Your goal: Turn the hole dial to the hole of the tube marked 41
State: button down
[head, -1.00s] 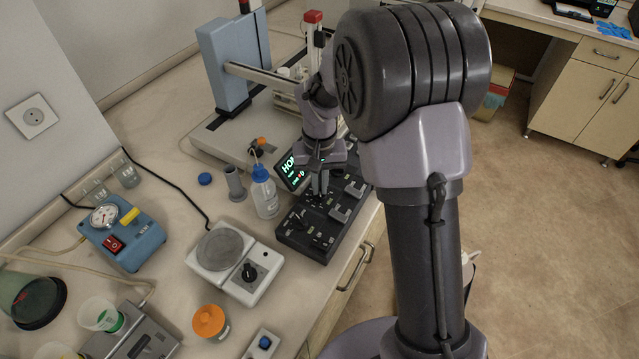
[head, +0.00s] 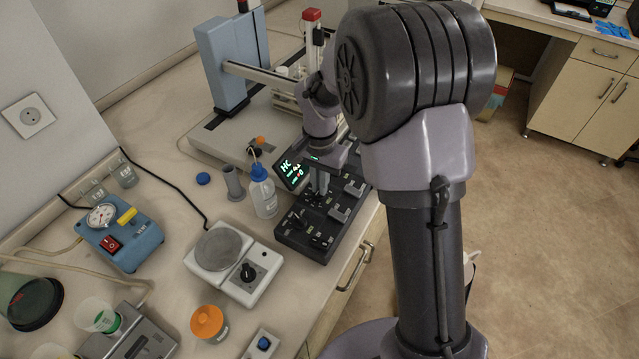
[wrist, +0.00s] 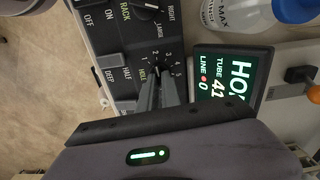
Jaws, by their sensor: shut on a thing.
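The hole dial, marked HOLE with small numbers around it, is on the black control panel (wrist: 112,38). In the wrist view my gripper (wrist: 160,78) points down onto this dial with its fingers close together, shut on its knob. The fingers hide most of the knob, so I cannot tell which number it points to. In the head view my gripper (head: 319,190) reaches down to the panel (head: 298,240) in front of the lit screen (head: 292,173).
The rack dial (wrist: 146,10) and a DEEP/HALF switch (wrist: 107,78) are close to my fingers. A blue-capped bottle (head: 263,195) stands left of the panel. A hotplate-like device (head: 222,258) and an orange-lidded jar (head: 208,322) are nearer the front.

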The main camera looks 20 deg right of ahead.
jog(key=shift+m, duration=0.3)
dwell(0.4)
jog(key=c, duration=1.6)
grip_release()
jog(key=shift+o, duration=0.2)
jog(key=shift+r, duration=0.1)
notch_tip(320, 180, up, 17)
jog(key=p, duration=0.6)
jog(key=shift+r, duration=0.1)
